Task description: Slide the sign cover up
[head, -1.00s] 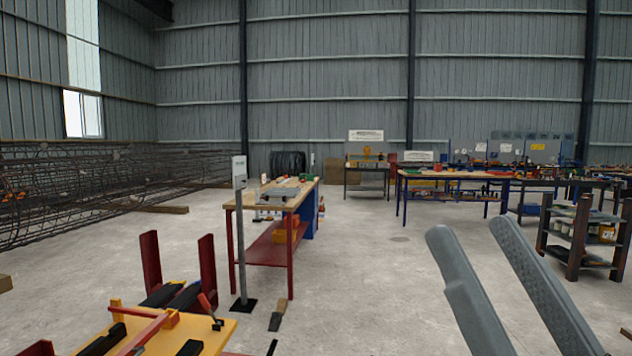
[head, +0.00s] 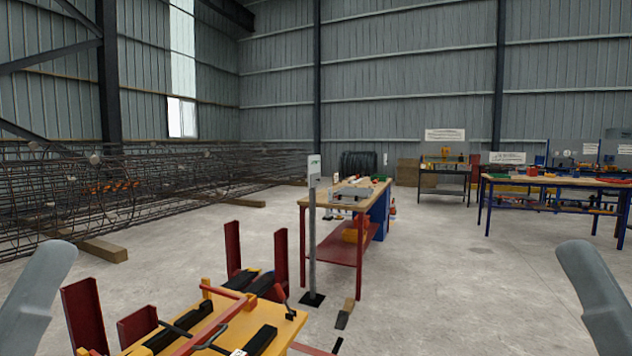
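A thin grey post (head: 312,245) stands upright on a dark square base (head: 312,299) near the middle of the head view. At its top is a small pale sign (head: 314,164) with a greenish mark. A grey piece, perhaps the cover, seems to sit just below the sign; it is too small to tell for sure. Grey parts of my arms show at the lower left and lower right edges, both well apart from the post. Neither of my grippers' fingertips can be made out in this view.
A wooden-topped bench with red legs (head: 359,256) stands just behind and right of the post. A yellow table (head: 258,338) with tools and red uprights is in front, to the left. A rebar cage (head: 60,205) lies far left. Floor is clear to the right.

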